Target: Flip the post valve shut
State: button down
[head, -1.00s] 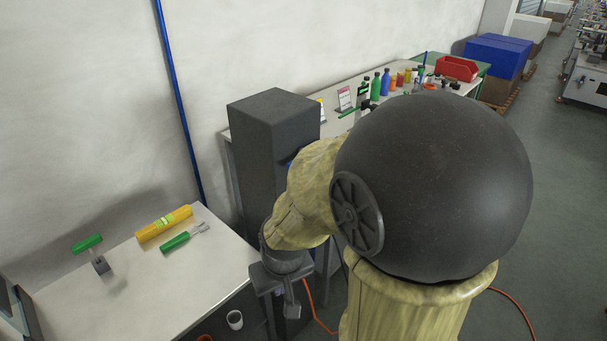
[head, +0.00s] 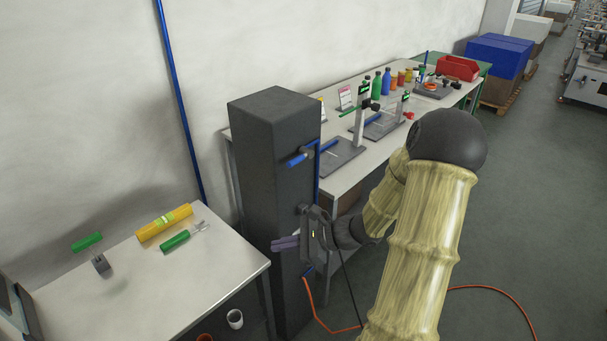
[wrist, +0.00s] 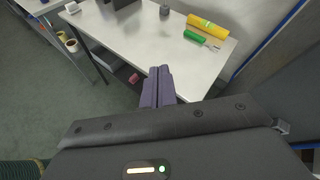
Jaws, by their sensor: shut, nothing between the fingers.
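A dark grey square post (head: 262,150) stands between two tables. The post valve (head: 299,160) is on its right-hand face near the top, with a blue lever sticking out to the left and slightly down. A thin blue pipe (head: 317,180) runs down the post from the valve. My gripper (head: 275,244) is in front of the post, well below the lever and apart from it, with its purple fingers pointing left. The fingers are together and empty; they also show in the wrist view (wrist: 157,72), over the left table's edge. The valve does not show in the wrist view.
The left table (head: 130,300) holds a yellow cylinder (head: 164,222), a green-handled tool (head: 175,240) and a green-topped stand (head: 88,243). The right table (head: 345,185) carries stands and bottles. An orange hose (head: 490,288) lies on the floor.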

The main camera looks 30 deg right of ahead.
aim_at(298, 158)
jog(key=w+d+r+m+t+h, duration=0.1)
jog(key=w+d+m+t+h, duration=0.1)
jog(key=d+m+t, duration=0.3)
jog(key=w+d+r+m+t+h, duration=0.2)
jog(key=d+m+t, duration=0.2)
jog(key=d, duration=0.7)
jog(key=shift+w+d+m+t+h, duration=0.25)
jog(key=shift+d+m+t+h, duration=0.15)
jog(key=shift+m, duration=0.3)
jog(key=w+a+r+p, duration=0.3)
jog(key=w+r+p, duration=0.1)
jog(key=w, duration=0.6)
jog(key=shift+a+r, duration=0.15)
jog(key=shift+a, duration=0.2)
